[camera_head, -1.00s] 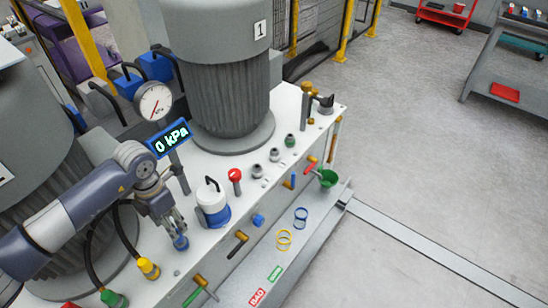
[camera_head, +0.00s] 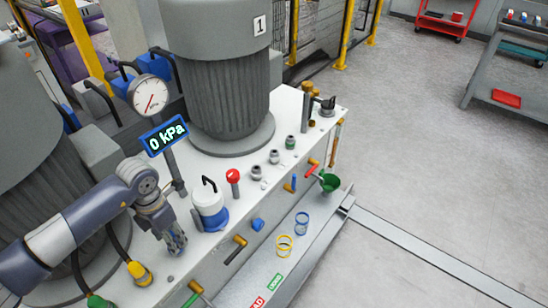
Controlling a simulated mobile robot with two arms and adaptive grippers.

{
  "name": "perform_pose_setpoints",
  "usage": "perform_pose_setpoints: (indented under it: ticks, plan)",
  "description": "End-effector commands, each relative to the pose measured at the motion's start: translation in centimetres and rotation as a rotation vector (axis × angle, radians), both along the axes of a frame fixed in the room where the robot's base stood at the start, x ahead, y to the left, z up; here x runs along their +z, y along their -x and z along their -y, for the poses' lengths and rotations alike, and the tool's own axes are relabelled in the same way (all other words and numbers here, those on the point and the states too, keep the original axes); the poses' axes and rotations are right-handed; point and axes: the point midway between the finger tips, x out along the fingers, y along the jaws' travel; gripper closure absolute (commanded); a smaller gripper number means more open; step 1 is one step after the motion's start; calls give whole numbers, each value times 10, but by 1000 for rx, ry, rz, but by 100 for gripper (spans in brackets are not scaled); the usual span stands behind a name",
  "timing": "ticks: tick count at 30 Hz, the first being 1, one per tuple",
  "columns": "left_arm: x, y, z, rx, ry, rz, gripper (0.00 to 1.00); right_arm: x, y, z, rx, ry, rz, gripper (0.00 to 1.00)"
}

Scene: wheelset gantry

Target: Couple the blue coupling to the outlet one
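My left gripper (camera_head: 177,243) is low over the bench top, pointing down, at the spot where the blue coupling stood a second ago. Its fingers hide the coupling, and I cannot tell whether they are closed on it. Metal fittings stand in a row along the bench: grey ones (camera_head: 256,172) and (camera_head: 274,156), then a green-banded one (camera_head: 290,142). No readable label shows which is the outlet. The big grey motor (camera_head: 228,95) behind them carries a "1" plate. My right gripper is out of view.
A white-blue canister (camera_head: 209,205) and a red knob (camera_head: 233,176) stand right of my gripper. Yellow (camera_head: 140,273) and green (camera_head: 98,300) couplings with black hoses are at lower left. The gauge (camera_head: 149,95) and a display (camera_head: 163,136) reading 0 kPa rise behind.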

Motion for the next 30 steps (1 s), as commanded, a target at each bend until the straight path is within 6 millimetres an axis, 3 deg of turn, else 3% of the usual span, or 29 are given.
perform_pose_setpoints:
  ticks: [30]
  plan:
    - [-1,0,0,0,-1,1,53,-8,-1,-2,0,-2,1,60]
